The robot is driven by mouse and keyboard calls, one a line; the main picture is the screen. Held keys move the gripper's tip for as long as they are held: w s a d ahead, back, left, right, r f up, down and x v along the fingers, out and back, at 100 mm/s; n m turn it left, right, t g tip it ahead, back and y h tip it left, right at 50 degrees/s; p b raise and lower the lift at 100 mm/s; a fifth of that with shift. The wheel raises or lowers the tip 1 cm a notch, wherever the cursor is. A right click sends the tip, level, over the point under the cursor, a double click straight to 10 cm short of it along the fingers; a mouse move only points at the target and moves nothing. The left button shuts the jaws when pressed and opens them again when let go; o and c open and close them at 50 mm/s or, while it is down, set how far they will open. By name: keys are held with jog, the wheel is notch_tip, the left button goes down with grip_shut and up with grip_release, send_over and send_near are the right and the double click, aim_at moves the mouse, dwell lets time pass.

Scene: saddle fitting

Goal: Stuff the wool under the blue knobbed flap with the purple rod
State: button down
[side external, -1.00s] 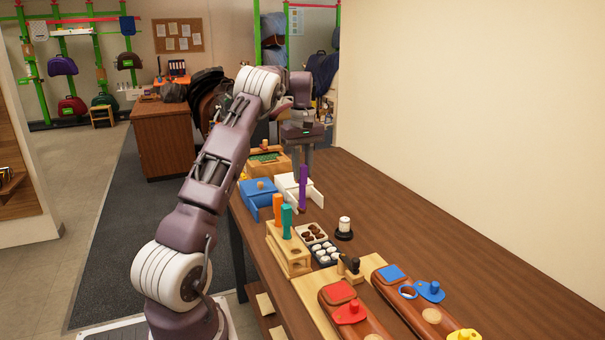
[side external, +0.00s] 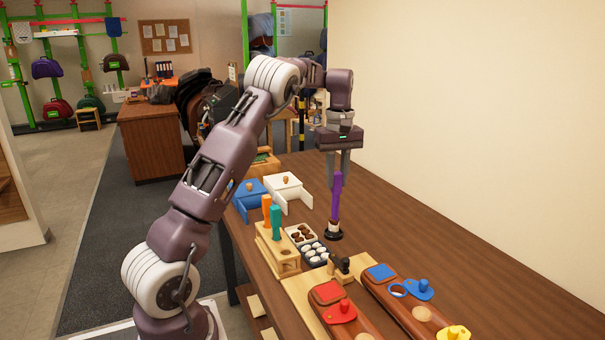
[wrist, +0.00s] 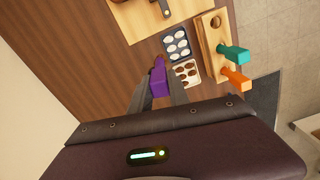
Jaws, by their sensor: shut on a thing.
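My gripper (side external: 339,175) is shut on the purple rod (side external: 336,196), which hangs upright over the table. In the wrist view the rod (wrist: 159,80) sits between the fingers. Its lower end overlaps a small round black stand (side external: 334,236); I cannot tell whether they touch. The blue knobbed flap (side external: 420,290) lies on the brown saddle piece at right, beside a blue ring. White tufts, perhaps the wool, fill a dark tray (side external: 313,254); they also show in the wrist view (wrist: 177,44). Brown balls fill a pale tray (side external: 299,234).
A wooden rack (side external: 277,252) holds an orange and a teal handle. A red knobbed flap (side external: 340,312) and a yellow one (side external: 455,334) are in front. The table's right side is clear.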

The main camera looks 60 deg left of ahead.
jog(key=w+d+r+m, duration=0.2)
jog(key=d+m, duration=0.2)
jog(key=d, duration=2.1)
jog(key=shift+s+a+f, duration=0.1)
jog(key=shift+f, duration=1.05)
jog(key=shift+s+f, duration=0.1)
jog(key=shift+f, duration=2.8)
notch_tip(320, 180, up, 8)
